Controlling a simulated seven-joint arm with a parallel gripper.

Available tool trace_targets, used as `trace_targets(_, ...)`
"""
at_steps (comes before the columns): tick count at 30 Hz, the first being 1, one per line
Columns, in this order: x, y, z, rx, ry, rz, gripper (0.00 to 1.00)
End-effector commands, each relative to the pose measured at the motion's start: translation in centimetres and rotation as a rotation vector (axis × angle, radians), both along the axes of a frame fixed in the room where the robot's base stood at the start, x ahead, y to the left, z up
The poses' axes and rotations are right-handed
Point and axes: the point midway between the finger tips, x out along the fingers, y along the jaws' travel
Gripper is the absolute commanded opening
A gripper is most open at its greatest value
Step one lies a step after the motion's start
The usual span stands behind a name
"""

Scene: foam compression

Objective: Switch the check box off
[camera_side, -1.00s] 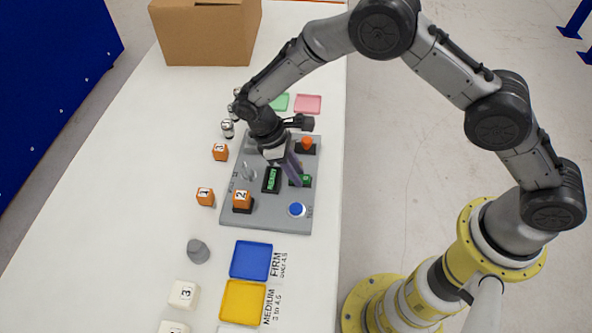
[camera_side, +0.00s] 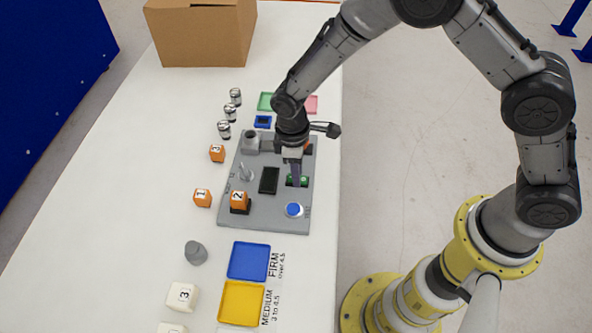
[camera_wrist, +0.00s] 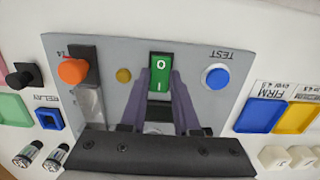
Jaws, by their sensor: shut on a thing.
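The check box is a grey panel (camera_side: 258,213) on the white table. Its green rocker switch, marked O and I, shows between my fingers in the wrist view (camera_wrist: 160,65) and is partly covered in the side view. My gripper (camera_side: 296,182) points down over the box's right part, its fingers closed on the switch; it also shows in the wrist view (camera_wrist: 160,88). The box's display (camera_side: 269,180) is dark, with no text. A blue TEST button (camera_wrist: 215,77) sits beside the switch, clear of my fingers.
Orange block 2 (camera_side: 239,200) stands on the box. Blue (camera_side: 249,262) and yellow (camera_side: 242,303) trays lie in front. A cardboard box (camera_side: 200,35) stands at the back.

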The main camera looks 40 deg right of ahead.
Motion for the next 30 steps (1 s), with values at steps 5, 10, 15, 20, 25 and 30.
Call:
trace_targets(5, 0.0, 0.0, 0.0, 0.0, 0.0, 0.0, 0.0)
trace_targets(10, 0.0, 0.0, 0.0, -0.001, 0.001, 0.0, 0.52)
trace_targets(15, 0.0, 0.0, 0.0, -0.001, 0.001, 0.0, 0.6)
trace_targets(20, 0.0, 0.0, 0.0, -0.001, 0.001, 0.0, 0.6)
trace_targets(25, 0.2, 0.1, 1.3, 0.001, -0.002, 0.0, 0.6)
trace_targets(30, 0.3, 0.3, 4.5, 0.002, -0.005, 0.0, 0.6)
